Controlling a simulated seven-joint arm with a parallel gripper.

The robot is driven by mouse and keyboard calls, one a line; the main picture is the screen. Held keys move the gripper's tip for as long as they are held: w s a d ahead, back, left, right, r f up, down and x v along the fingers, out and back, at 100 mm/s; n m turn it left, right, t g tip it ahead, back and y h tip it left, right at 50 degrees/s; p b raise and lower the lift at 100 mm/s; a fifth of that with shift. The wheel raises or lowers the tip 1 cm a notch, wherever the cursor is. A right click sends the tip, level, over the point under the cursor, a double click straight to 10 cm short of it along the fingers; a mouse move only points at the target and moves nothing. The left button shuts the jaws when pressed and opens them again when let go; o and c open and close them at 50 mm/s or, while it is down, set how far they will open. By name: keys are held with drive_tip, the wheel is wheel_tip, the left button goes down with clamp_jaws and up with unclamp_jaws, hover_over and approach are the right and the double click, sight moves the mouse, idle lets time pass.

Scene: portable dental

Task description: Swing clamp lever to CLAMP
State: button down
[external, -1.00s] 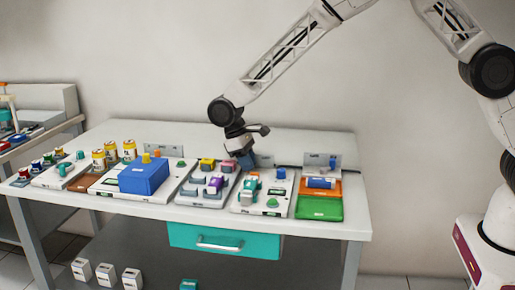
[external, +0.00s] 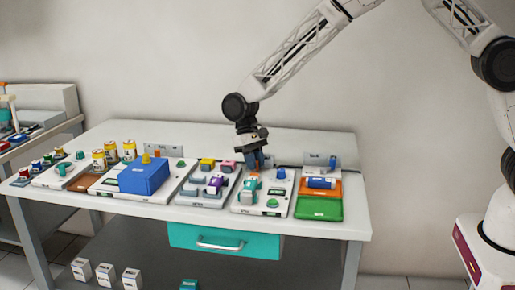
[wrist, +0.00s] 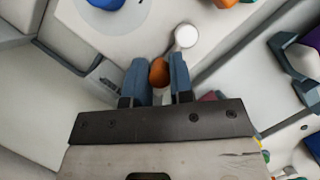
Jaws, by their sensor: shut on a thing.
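The lever's orange knob (wrist: 158,72) sits between the two blue-grey fingers of my gripper (wrist: 157,80) in the wrist view. The fingers are shut on it. A white round cap (wrist: 186,36) stands just beyond the knob; I cannot tell whether it belongs to the lever. In the external view my gripper (external: 258,165) reaches down at the back of a white device panel (external: 236,207) with a teal part (external: 248,190). The CLAMP marking cannot be read, and the lever's arm is mostly hidden by the fingers.
A blue knob (external: 280,174) is close to the right of my gripper. A panel with yellow, pink and purple parts (external: 215,185) lies to the left, then a blue box (external: 144,176). Orange and green trays (external: 319,208) lie to the right.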

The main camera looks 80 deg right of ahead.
drive_tip(key=m, duration=0.1)
drive_tip(key=s+m, duration=0.1)
drive_tip(key=m, duration=0.1)
drive_tip(key=m+t+y, duration=0.1)
drive_tip(key=shift+s+m, duration=0.3)
drive_tip(key=shift+s, duration=0.05)
drive_tip(key=shift+s+a+m+t, duration=0.15)
drive_tip(key=shift+s+m+t, duration=0.15)
drive_tip(key=shift+m, duration=0.5)
drive_tip(key=shift+s+a+m+t, duration=0.2)
drive_tip(key=shift+m+t, duration=0.2)
drive_tip(key=shift+m, duration=0.4)
drive_tip(key=shift+y, duration=0.3)
drive_tip(key=c, duration=1)
unclamp_jaws()
drive_tip(key=shift+d+r, duration=0.1)
drive_tip(key=v, duration=0.7)
drive_tip(key=shift+r, duration=0.25)
drive_tip(key=shift+d, duration=0.1)
